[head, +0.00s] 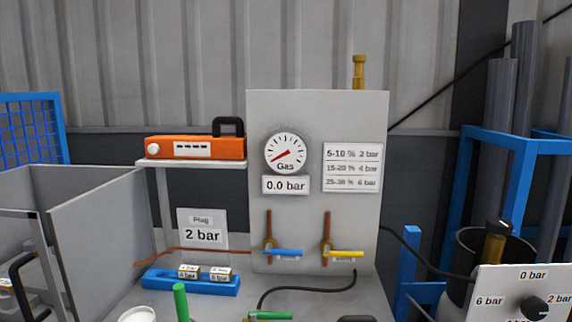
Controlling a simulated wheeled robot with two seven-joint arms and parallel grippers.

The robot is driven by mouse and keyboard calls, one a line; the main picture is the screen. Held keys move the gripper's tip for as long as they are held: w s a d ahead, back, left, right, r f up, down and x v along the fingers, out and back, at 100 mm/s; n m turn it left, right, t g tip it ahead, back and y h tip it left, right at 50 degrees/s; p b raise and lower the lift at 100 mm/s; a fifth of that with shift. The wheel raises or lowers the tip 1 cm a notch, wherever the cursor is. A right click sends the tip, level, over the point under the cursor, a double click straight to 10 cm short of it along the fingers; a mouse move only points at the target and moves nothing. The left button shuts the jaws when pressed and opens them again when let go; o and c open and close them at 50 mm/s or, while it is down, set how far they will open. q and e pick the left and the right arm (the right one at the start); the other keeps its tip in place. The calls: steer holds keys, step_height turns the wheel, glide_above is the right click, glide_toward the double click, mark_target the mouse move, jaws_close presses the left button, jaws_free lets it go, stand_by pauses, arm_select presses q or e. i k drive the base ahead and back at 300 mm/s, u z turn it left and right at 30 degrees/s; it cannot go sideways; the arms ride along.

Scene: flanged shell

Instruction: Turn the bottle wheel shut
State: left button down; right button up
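No thing in view is clearly marked as the bottle wheel. At the right, a brass fitting with a black top (496,242) stands upright over a dark round container or bottle (470,252); I cannot tell if its top is the wheel. In front of it, a white plate (492,283) carries a black knob (535,309) with marks 0, 2 and 6 bar, cut by the lower edge. The gas gauge (286,153) has a red needle, and its label (285,185) reads 0.0 bar. Neither of my grippers is in view.
A grey panel (262,110) holds a blue lever (284,252) and a yellow lever (346,254). An orange device (195,148) sits on a shelf. A blue block (190,283) holds small labelled pieces. Black hoses run beside the panel. Blue frame posts (540,165) stand at right.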

mark_target(499, 226)
steer(key=k, duration=0.5)
steer(key=z, duration=2)
steer(key=i, duration=4.1)
steer(key=u, duration=5.2)
steer(key=i, duration=0.5)
steer(key=u, duration=0.2)
